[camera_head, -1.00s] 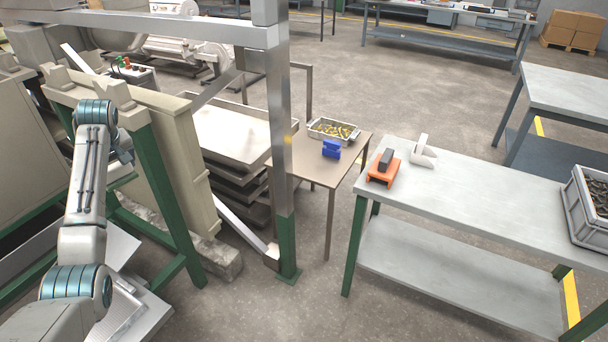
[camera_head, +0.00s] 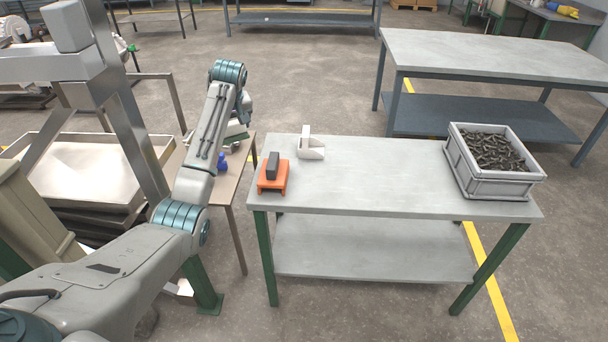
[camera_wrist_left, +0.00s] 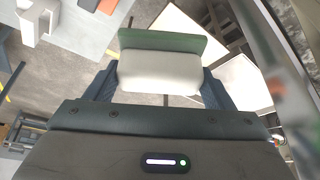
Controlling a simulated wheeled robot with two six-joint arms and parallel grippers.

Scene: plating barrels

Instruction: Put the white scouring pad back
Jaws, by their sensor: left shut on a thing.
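My left gripper (camera_wrist_left: 160,86) is shut on the white scouring pad (camera_wrist_left: 160,72), a white block with a green layer along its far side. The pad sits between both fingers in the left wrist view. In the head view the gripper is over the small brown table (camera_head: 228,185), mostly hidden behind my arm. A white angled holder (camera_head: 311,150) stands empty on the grey workbench (camera_head: 385,185). Left of it is an orange holder (camera_head: 273,186) with a dark block (camera_head: 272,165) on it. My right gripper is not in view.
A blue object (camera_head: 222,162) is on the small table, near my arm. A grey crate (camera_head: 492,187) of dark metal parts stands at the workbench's right end. The bench middle is clear. A steel frame post (camera_head: 135,130) rises left of my arm.

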